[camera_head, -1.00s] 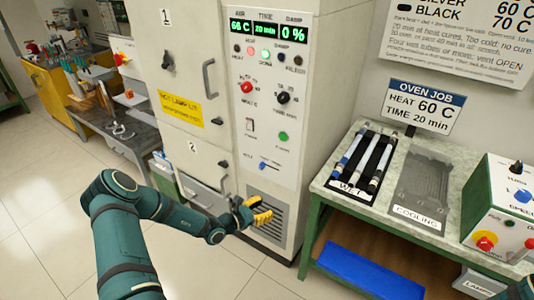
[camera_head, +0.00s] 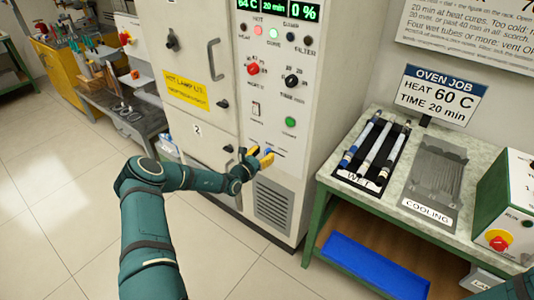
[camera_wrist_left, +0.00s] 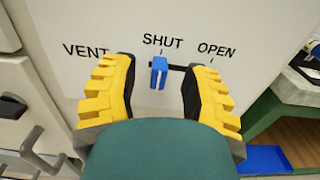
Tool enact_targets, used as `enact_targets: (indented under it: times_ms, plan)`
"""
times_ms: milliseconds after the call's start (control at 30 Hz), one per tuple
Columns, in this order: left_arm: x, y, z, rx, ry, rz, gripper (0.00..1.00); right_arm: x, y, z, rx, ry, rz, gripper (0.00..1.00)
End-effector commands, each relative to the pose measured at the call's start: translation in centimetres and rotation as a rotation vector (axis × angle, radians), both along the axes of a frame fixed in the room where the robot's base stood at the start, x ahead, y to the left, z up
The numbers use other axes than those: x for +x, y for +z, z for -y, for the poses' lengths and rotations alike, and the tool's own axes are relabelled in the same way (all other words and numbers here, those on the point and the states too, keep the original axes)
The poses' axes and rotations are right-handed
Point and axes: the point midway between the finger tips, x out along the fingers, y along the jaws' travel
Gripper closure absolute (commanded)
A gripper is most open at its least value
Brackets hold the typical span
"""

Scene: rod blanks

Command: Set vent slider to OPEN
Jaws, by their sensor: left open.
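The vent slider's blue knob (camera_wrist_left: 159,72) sits under the SHUT mark in the left wrist view, at the left end of its dark slot (camera_wrist_left: 178,67). The OPEN mark (camera_wrist_left: 216,50) is to the right. My left gripper (camera_wrist_left: 158,88) is open, with one yellow-and-black finger on each side of the knob and a gap to both. In the head view my left gripper (camera_head: 262,155) is at the oven's front panel (camera_head: 277,110), above the grille, and partly hides the slider. My right gripper is not in view.
The oven display reads 64 C, 20 min and 0 %. A bench (camera_head: 458,150) to the right holds a WET rack (camera_head: 353,178) with several tubes and an empty COOLING rack (camera_head: 436,175). Oven doors with handles are left of the panel.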

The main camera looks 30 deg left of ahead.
Motion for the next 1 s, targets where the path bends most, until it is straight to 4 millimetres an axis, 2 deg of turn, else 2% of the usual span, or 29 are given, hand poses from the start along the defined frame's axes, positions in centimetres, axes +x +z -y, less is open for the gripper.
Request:
enact_targets:
  times_ms: [200,533,567,700,1000]
  plan:
    - [2.1,-0.1,0.2,0.0,-0.001,-0.001,0.54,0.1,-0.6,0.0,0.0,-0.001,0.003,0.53]
    - [2.4,0.0,0.2,0.0,-0.001,-0.001,0.54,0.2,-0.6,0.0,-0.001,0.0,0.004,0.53]
    - [2.4,0.0,0.2,0.0,-0.001,-0.001,0.51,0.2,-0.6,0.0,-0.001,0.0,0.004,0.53]
    - [2.4,0.0,0.2,0.0,-0.001,-0.001,1.0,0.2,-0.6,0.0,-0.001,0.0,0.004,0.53]
    - [2.4,0.0,0.2,0.001,-0.001,0.0,1.0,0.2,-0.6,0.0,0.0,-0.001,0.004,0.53]
